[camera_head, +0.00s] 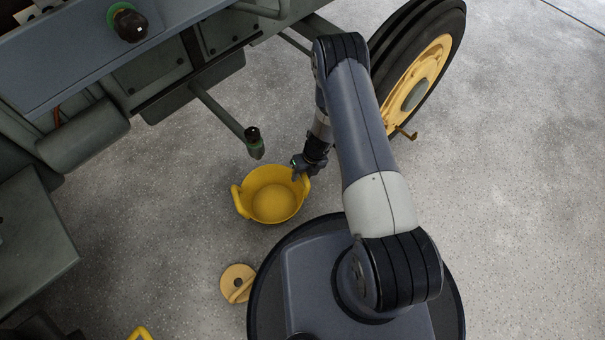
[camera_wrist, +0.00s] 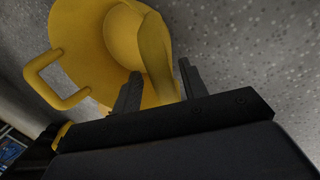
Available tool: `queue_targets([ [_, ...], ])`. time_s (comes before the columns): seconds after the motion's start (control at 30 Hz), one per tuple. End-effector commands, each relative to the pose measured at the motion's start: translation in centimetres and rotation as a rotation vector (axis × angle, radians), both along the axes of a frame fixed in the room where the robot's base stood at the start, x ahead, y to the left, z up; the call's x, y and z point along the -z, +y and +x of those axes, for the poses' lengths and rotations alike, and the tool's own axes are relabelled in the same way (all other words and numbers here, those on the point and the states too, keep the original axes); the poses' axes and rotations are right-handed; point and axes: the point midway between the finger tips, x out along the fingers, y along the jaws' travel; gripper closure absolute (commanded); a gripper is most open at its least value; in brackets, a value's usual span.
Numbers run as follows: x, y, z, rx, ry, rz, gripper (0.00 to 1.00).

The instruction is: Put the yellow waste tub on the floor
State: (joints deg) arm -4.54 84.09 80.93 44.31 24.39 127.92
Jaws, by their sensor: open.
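The yellow waste tub (camera_head: 272,200) is upright, with its mouth up and a loop handle on each side. It appears to stand on the grey speckled floor (camera_head: 160,260), below the tractor's side. My gripper (camera_head: 302,172) is at its right-hand handle and rim. In the wrist view, the tub (camera_wrist: 90,40) fills the upper left. There the two fingers of my gripper (camera_wrist: 160,72) are apart, with a yellow part of the tub between them. I cannot tell whether either finger touches it. The far handle shows clear of the gripper.
The tractor's lever with a green-and-black end (camera_head: 254,143) hangs just above the tub. A wheel with a yellow hub (camera_head: 415,85) is at upper right. A round tan piece (camera_head: 238,283) and another yellow handle (camera_head: 140,333) lie lower left. Floor at right is clear.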

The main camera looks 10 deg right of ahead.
Motion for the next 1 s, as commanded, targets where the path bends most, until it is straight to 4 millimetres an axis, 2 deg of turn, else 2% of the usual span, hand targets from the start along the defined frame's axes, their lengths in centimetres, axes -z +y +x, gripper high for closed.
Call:
queue_targets([
  [0.2,-3.7,-1.0,0.4,0.002,-0.003,0.0,0.59],
  [0.4,-6.4,-1.8,0.5,0.001,-0.001,0.0,0.59],
  [0.57,-7.1,-2.1,0.6,0.0,-0.001,0.0,0.59],
  [1.0,-7.0,-2.1,0.6,0.0,-0.001,0.0,0.59],
])
